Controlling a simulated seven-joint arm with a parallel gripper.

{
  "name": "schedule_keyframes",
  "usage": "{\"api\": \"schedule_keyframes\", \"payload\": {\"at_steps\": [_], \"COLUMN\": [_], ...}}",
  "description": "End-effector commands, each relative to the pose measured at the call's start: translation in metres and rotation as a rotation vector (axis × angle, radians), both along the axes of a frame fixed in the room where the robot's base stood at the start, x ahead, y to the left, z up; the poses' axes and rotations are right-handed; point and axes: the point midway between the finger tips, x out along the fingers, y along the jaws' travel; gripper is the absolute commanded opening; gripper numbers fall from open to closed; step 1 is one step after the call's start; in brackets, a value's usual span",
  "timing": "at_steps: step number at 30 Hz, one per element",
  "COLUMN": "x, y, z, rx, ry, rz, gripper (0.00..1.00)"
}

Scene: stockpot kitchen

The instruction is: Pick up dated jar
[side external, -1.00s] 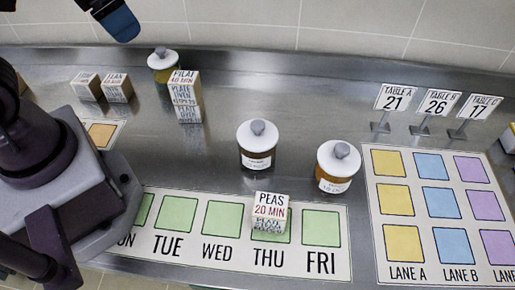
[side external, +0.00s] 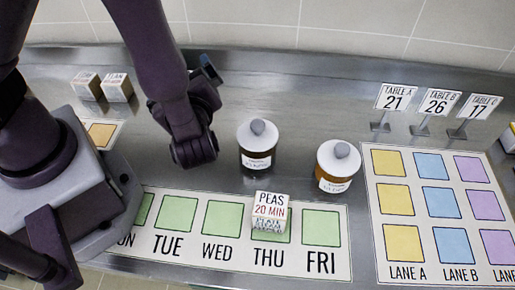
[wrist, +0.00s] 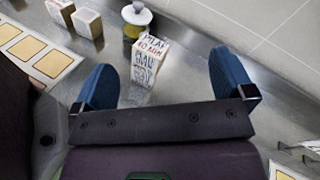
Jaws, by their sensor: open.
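Two lidded jars with white labels stand on the steel counter in the side view: a dark-brown one (side external: 257,160) near the middle and an amber one (side external: 335,182) to its right. Their small label print is too blurred to read. A third jar (wrist: 135,22), yellow with a white lid, stands behind the pilaf box stack in the wrist view; my arm hides it in the side view. My gripper (wrist: 162,64) is open with blue fingers spread and empty. The pilaf box stack (wrist: 149,68) appears between the fingers, beyond them.
A peas box (side external: 270,211) stands on the day strip (side external: 160,250) at THU. Two small boxes (side external: 102,88) stand at the back left. Table signs (side external: 438,103) stand behind the lane mat (side external: 375,222) on the right. Counter around the two front jars is mostly clear.

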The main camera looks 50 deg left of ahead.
Motion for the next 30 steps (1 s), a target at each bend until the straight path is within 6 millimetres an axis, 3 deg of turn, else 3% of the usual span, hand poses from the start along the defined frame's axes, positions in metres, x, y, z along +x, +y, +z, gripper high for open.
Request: {"api": "schedule_keyframes", "payload": {"at_steps": [5, 9, 15, 20, 30], "x": [0.002, -0.012, -0.037, -0.04, 0.017], "y": [-0.047, -0.079, -0.101, -0.104, -0.096], "z": [-0.055, -0.101, -0.145, -0.156, -0.155], "rx": [0.244, 0.366, 0.432, 0.44, 0.439], "ry": [0.071, 0.105, 0.135, 0.141, 0.14], "rz": [-0.407, -0.715, -0.993, -1.057, -1.053], "gripper": [1.0, 1.0, 1.0, 1.0, 1.0]}}
